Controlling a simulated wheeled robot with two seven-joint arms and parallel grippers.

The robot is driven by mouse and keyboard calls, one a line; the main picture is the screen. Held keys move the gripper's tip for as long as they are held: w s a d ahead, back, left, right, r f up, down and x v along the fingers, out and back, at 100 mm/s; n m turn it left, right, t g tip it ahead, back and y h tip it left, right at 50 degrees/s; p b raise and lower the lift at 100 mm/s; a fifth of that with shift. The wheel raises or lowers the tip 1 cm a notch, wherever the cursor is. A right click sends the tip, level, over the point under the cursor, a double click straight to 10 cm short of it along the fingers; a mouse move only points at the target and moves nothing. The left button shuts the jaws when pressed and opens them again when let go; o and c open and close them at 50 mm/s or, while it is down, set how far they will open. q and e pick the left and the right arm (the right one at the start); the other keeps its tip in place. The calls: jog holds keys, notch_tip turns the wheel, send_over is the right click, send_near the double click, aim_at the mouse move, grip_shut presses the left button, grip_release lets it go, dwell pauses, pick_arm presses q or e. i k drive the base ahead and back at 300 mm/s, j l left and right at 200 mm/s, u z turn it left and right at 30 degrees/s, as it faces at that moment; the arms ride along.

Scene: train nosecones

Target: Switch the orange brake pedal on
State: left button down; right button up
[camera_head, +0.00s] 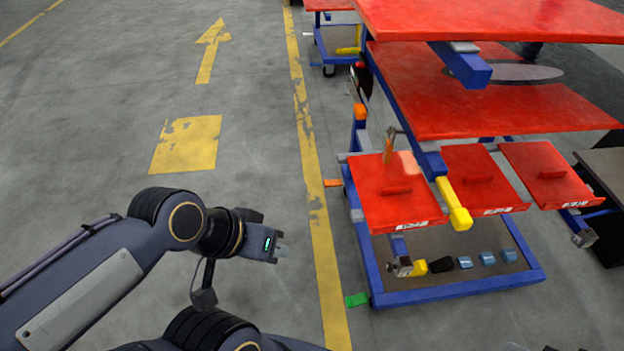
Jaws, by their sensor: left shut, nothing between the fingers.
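The orange brake pedal (332,183) is a small flat tab. It sticks out to the left from the blue frame of the cart (455,292), low beside the yellow floor line. A matching green pedal (357,299) sticks out at the cart's near left corner. My left gripper (281,249) is shut and empty. In the picture it is left of the cart, below and to the left of the orange pedal, and apart from both pedals. My right gripper is not in view.
The cart carries red shelves (500,108) and red drawers (398,190). A yellow-ended blue bar (456,208) juts out toward me. Small blue and yellow parts sit on its lower deck. Another cart (333,42) stands behind. The grey floor at left is clear.

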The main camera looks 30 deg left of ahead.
aim_at(330, 182)
jog(key=j+z, duration=0.25)
jog(key=j, duration=0.6)
jog(key=k+j+z, duration=0.2)
jog(key=j, duration=0.65)
jog(key=i+j+z, duration=0.1)
jog(key=j, duration=0.2)
jog(key=i+j+z, duration=0.1)
jog(key=i+j, duration=0.15)
jog(key=i+j+z, duration=0.1)
jog(key=j, duration=0.25)
jog(key=i+j+z, duration=0.1)
jog(key=j, duration=0.25)
jog(key=i+j+z, duration=0.1)
jog(key=j, duration=0.25)
jog(key=i+j+z, duration=0.1)
jog(key=i, duration=0.3)
jog(key=i+j+z, duration=0.1)
jog(key=i+j, duration=0.2)
jog(key=i, duration=0.1)
